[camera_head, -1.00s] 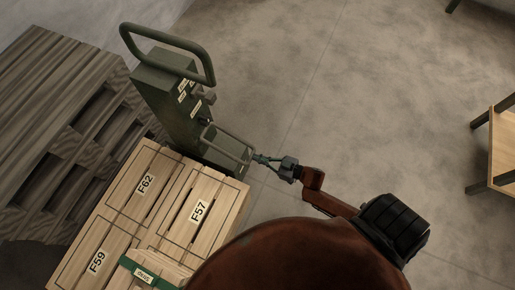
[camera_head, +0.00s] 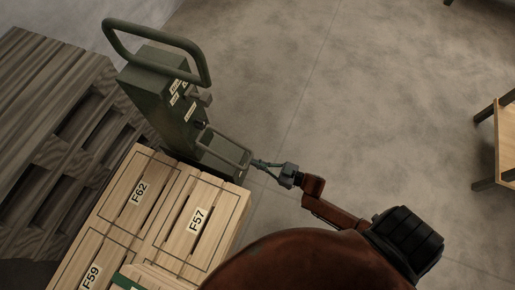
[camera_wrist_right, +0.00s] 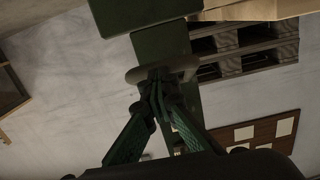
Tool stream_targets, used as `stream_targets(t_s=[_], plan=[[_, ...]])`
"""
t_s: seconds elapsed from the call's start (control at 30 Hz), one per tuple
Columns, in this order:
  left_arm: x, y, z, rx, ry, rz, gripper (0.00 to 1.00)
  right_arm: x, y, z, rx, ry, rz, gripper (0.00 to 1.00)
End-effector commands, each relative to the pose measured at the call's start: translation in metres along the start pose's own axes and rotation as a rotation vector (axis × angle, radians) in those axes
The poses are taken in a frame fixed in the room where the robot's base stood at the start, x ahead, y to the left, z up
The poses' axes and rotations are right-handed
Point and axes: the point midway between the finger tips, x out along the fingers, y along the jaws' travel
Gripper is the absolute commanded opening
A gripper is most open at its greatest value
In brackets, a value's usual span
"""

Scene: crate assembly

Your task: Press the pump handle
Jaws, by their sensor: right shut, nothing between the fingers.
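The pump handle (camera_head: 228,150) is a thin green loop low on the side of a green lift truck (camera_head: 160,100), facing my right arm. My right gripper (camera_head: 254,162) is shut and empty, its fingertips at the outer end of this loop. In the right wrist view, the shut fingertips (camera_wrist_right: 158,82) overlap a curved bar (camera_wrist_right: 185,67) in front of a green upright. I cannot tell whether they touch it. My left gripper is not in view.
Wooden crates (camera_head: 185,205) stand right beside the lift truck. A stack of grey wooden pallets (camera_head: 50,75) is at the left. A wooden table (camera_head: 505,125) stands at the right edge. The concrete floor between is clear.

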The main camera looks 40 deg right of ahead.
Motion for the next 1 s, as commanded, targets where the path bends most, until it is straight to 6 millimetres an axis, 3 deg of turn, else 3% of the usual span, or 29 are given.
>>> stream_targets(t_s=[0.37, 0.8, 1.0], plan=[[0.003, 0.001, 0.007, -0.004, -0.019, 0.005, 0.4, -0.001, -0.001, 0.001, -0.001, -0.003, -0.001, 0.0], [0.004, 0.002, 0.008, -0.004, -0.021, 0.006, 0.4, -0.064, 0.001, 0.001, 0.0, -0.003, 0.003, 0.0], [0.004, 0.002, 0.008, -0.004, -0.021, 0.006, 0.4, -0.079, 0.0, 0.0, -0.001, -0.001, 0.001, 0.0]])
